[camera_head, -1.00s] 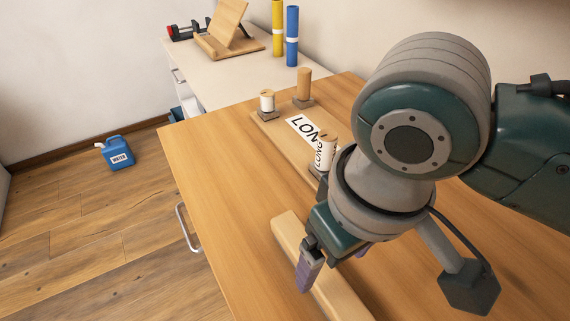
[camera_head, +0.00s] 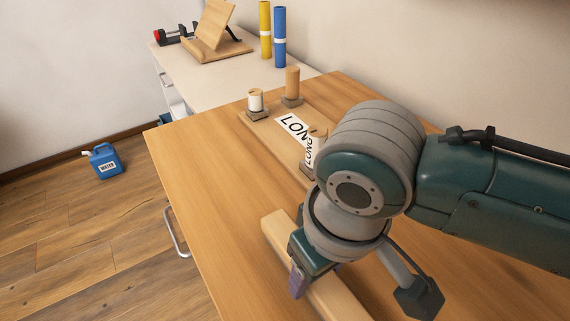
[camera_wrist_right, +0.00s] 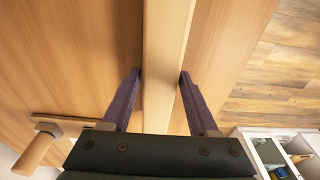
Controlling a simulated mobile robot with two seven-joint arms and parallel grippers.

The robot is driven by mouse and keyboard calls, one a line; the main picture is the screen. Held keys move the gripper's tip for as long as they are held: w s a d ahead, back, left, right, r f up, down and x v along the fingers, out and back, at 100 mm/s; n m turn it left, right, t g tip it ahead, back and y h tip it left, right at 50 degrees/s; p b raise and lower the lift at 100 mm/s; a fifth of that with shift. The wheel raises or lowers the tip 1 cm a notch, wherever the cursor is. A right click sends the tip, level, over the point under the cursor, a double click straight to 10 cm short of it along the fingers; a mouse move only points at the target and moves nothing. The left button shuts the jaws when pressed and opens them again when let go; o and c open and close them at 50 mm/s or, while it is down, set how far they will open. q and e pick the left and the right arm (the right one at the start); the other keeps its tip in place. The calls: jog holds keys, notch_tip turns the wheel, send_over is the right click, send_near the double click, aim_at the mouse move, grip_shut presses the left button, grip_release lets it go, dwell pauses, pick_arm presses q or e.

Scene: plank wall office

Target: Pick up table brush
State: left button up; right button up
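The table brush shows as a long, pale wooden bar (camera_head: 277,232) lying along the near part of the wooden tabletop; no bristles are visible. My right gripper (camera_wrist_right: 161,73) is open, pointing down over the bar, with one purple finger on each side of it in the right wrist view. My left gripper is not in view.
A wooden board (camera_head: 262,131) with upright cylinders and a "LONG" label lies behind my right arm. A white desk (camera_head: 215,77) beyond holds a wooden stand (camera_head: 212,38) and yellow and blue tubes. A blue water jug (camera_head: 108,163) stands on the floor. The tabletop's left side is clear.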

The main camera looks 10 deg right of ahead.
grip_shut()
dwell(0.5)
